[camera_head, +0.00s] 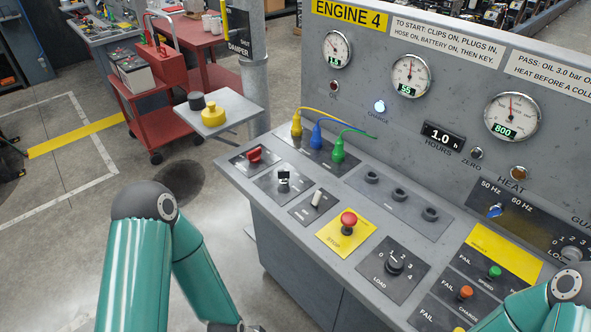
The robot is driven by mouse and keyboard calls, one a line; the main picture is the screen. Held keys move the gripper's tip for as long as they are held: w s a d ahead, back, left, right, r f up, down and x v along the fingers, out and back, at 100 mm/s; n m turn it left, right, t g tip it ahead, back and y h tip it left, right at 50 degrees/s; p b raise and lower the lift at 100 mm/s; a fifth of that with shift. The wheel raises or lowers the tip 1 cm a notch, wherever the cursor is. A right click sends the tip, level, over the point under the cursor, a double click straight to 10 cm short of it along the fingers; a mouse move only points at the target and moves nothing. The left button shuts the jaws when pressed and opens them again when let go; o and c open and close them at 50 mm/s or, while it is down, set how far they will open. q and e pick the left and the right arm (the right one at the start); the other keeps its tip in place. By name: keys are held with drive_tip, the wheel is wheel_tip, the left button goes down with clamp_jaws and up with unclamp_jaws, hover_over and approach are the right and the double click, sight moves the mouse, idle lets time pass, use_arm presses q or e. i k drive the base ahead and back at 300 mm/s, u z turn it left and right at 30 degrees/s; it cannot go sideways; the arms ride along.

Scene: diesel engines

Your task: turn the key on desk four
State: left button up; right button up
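Desk four is the grey console (240,170) under the yellow ENGINE 4 sign (349,13). On its sloping top, a small black-and-white switch (283,180) stands on a dark plate; it looks like the key, but its label is too small to read. A red switch handle (254,155) is behind it to the left, and a white lever (316,198) is in front to the right. My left arm (130,265) stands left of the desk and bends down out of the picture. My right arm (545,310) shows at the lower right. Neither gripper's fingers show.
A red stop button (348,221) and a black load knob (394,266) are right of the lever. Yellow, blue and green plugs (316,135) with cables stand behind. A side shelf (233,105) holds yellow and black caps. The charge lamp (379,106) glows blue-white.

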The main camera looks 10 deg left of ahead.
sight(283, 176)
drive_tip(key=u, duration=0.75)
drive_tip(key=i, duration=0.2)
drive_tip(key=z, duration=3.05)
drive_tip(key=k, duration=1.15)
drive_tip(key=u, duration=0.85)
drive_tip(key=i, duration=0.8)
drive_tip(key=u, duration=0.5)
